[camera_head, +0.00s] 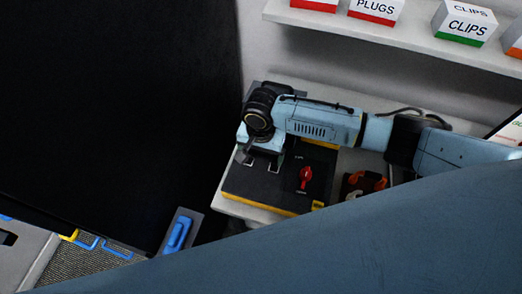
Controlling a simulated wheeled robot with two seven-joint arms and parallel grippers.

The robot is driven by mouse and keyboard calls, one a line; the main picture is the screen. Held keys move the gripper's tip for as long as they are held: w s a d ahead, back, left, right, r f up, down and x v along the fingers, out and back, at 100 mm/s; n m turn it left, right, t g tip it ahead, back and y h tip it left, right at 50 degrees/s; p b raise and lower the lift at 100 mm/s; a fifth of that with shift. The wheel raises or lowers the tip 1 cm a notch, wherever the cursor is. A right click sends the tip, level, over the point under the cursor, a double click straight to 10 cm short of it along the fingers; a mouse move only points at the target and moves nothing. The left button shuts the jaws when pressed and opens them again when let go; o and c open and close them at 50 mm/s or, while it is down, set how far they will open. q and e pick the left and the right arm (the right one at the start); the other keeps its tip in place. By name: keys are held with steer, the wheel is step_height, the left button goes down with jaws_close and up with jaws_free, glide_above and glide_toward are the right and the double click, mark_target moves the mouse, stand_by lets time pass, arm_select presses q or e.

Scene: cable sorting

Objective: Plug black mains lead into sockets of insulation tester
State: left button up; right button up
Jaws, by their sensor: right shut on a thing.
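The insulation tester (270,185) is a dark panel with yellow edges and a red knob (305,177), lying on a pale surface. My right gripper (262,160) points down over the tester's far left part. It is shut on a small dark piece, apparently an end of the black mains lead, mostly hidden between the fingers. The tester's sockets are hidden beneath the gripper, so I cannot tell whether the piece touches them. A thin black cable (408,110) shows behind my right arm. My left gripper is not in view.
A white shelf (390,33) at the back holds labelled boxes, including PLUGS (376,9) and CLIPS (466,26). Red-orange clips (367,181) lie right of the tester. A blue-handled item (179,233) is lower left. A large blue shape covers the lower right.

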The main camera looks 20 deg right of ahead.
steer(key=shift+f+p, duration=0.3)
steer(key=shift+f, duration=0.1)
stand_by(0.8)
steer(key=shift+f+p, duration=0.15)
steer(key=shift+p, duration=0.2)
stand_by(0.4)
steer(key=o, duration=0.8)
steer(key=shift+r+p, duration=0.5)
steer(key=shift+r, duration=3.5)
